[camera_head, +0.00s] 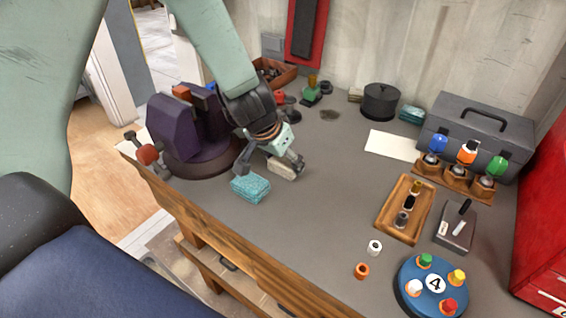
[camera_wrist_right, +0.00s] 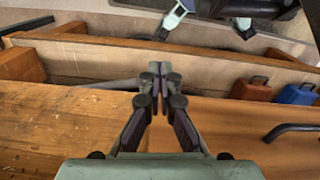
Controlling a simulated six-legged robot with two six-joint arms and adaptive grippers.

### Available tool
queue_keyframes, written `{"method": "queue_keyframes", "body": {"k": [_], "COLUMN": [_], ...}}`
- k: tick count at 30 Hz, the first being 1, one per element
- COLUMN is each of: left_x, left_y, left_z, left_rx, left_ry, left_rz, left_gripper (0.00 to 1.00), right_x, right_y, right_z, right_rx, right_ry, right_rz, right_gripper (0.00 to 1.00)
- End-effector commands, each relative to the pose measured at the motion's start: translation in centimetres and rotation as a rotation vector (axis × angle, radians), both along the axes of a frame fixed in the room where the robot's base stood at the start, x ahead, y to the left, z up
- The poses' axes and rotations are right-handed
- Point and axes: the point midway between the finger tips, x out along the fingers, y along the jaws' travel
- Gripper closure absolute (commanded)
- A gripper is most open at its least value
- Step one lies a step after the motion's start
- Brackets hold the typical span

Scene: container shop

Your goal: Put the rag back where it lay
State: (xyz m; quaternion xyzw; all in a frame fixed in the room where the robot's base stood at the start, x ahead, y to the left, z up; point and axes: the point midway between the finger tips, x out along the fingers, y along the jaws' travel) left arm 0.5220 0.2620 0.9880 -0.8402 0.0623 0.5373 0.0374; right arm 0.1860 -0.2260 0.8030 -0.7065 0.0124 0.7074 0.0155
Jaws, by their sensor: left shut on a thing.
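My left gripper (camera_head: 290,162) is low over the grey bench top, shut on a small pale beige, block-like thing (camera_head: 282,171). I cannot tell whether this is a folded rag. A second teal pad (camera_head: 411,115) lies at the back, beside the black pot. In the right wrist view my right gripper (camera_wrist_right: 159,72) has its fingertips together with nothing between them, above wooden drawer or bench parts.
A dark purple vise (camera_head: 190,135) stands left of the gripper. A wooden tray (camera_head: 404,209), grey toolbox (camera_head: 470,135), blue round stand (camera_head: 432,285) and white sheet (camera_head: 391,146) are to the right. The middle of the bench is clear. The right wrist view shows red (camera_wrist_right: 251,89) and blue (camera_wrist_right: 297,95) boxes.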

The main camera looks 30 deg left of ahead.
Motion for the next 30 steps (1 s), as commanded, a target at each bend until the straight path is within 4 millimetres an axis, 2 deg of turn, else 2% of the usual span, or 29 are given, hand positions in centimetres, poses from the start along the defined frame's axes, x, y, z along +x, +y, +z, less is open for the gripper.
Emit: {"method": "queue_keyframes", "body": {"k": [8, 9, 16, 26, 30], "left_x": [-0.02, -0.03, -0.02, -0.01, -0.01], "left_y": [0.00, 0.00, 0.00, 0.00, 0.00], "left_z": [-0.47, -0.46, -0.37, -0.33, 0.26], "left_rx": [0.000, 0.000, 0.000, 0.000, 0.000], "left_ry": [0.000, 0.001, 0.000, 0.000, 0.000], "left_rz": [0.000, 0.000, 0.000, 0.000, 0.000], "left_gripper": [0.67, 0.31, 0.12, 0.10, 0.10], "right_x": [0.01, 0.00, 0.00, 0.00, 0.00], "right_y": [0.00, 0.00, 0.00, 0.00, 0.00], "right_z": [-0.42, -0.40, -0.32, -0.29, 0.27], "right_rx": [0.000, 0.000, 0.000, 0.000, 0.000], "right_ry": [0.000, 0.000, 0.000, 0.000, 0.000], "right_rz": [0.000, 0.000, 0.000, 0.000, 0.000], "right_gripper": [1.00, 1.00, 1.00, 1.00, 1.00]}}
